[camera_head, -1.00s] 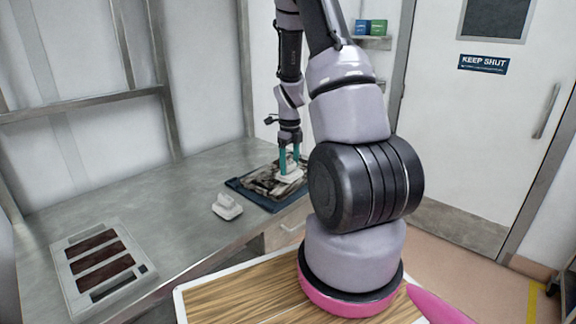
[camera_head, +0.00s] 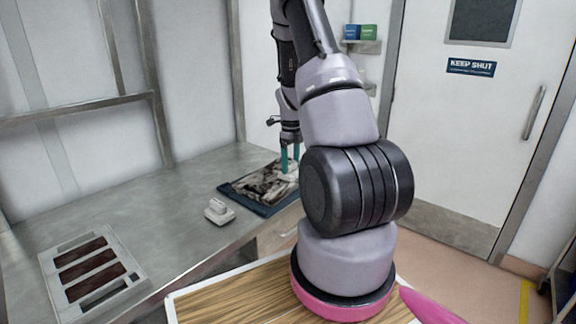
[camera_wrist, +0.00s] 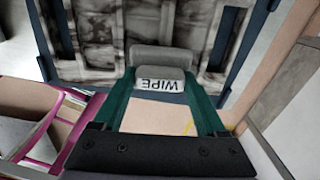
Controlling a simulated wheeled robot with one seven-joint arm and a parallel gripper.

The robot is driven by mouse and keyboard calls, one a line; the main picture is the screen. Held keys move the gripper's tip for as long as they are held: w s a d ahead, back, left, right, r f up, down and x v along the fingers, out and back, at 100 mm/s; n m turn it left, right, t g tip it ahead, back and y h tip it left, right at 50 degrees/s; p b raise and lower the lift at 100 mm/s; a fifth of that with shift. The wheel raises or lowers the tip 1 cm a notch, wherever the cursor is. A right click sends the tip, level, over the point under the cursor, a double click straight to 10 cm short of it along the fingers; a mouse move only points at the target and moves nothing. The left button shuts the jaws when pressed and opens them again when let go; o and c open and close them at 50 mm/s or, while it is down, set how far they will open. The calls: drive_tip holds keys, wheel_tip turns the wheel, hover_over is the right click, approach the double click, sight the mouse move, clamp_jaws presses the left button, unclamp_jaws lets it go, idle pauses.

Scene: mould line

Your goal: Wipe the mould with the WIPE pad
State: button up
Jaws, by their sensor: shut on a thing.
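The mould (camera_head: 262,184) is a grey tray-like block with dark smears, lying on a dark blue mat (camera_head: 232,196) on the steel bench. In the wrist view the mould (camera_wrist: 98,30) shows raised ribs and recesses with brown-black stains. My gripper (camera_head: 290,158) points down at the mould's right part, its green fingers shut on the WIPE pad. In the wrist view the grey pad (camera_wrist: 162,58), with its WIPE label upside down, sits between my fingertips (camera_wrist: 160,85). It is over the mould's near edge; I cannot tell whether it touches.
A second pale pad-like block (camera_head: 219,211) stands on the bench left of the mat. A light tray (camera_head: 62,262) with dark brown bars lies at the front left. Bare steel bench (camera_head: 150,205) lies between. A door and a small shelf (camera_head: 362,46) are behind.

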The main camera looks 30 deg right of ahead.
drive_tip(key=shift+w+d, duration=0.35)
drive_tip(key=shift+d, duration=0.4)
drive_tip(key=shift+w+d, duration=0.35)
drive_tip(key=shift+d, duration=0.4)
drive_tip(key=shift+s+a+f, duration=0.1)
drive_tip(key=shift+s+a, duration=0.4)
drive_tip(key=shift+a, duration=0.45)
drive_tip(key=shift+s+a+r, duration=0.1)
drive_tip(key=shift+s+a, duration=0.35)
drive_tip(key=shift+a, duration=0.55)
drive_tip(key=shift+s+a+f, duration=0.1)
drive_tip(key=shift+s+a, duration=0.4)
drive_tip(key=shift+a, duration=0.45)
